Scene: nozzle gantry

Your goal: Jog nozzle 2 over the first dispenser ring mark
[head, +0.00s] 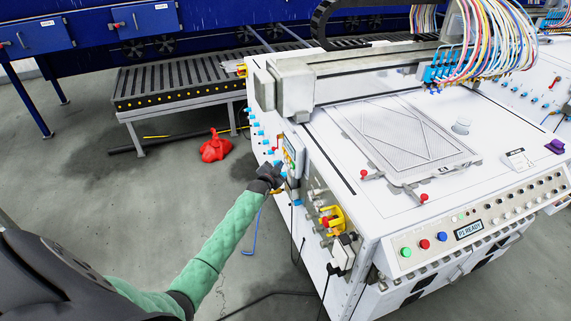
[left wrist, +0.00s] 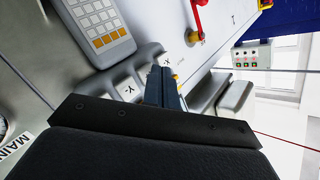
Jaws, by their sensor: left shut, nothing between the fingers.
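The nozzle block (head: 440,73) is blue with many coloured hoses and sits on the gantry beam (head: 385,60) at the right. Single nozzle numbers are too small to read. A small pale round thing (head: 461,127) lies on the white bed below it; I cannot tell whether it is a ring mark. My left gripper (head: 279,174) is shut and empty at the machine's left side panel. In the left wrist view its fingers (left wrist: 163,78) point at white keys, one lettered Y (left wrist: 129,90). Contact cannot be told. My right gripper is not in view.
A keypad (left wrist: 95,22) with orange keys is beside the fingers. The front panel has coloured buttons and a display (head: 469,229) reading P1 READY. A framed screen (head: 405,135) lies on the bed, with red knobs (head: 424,197) by it. A red heap (head: 214,147) lies on the floor.

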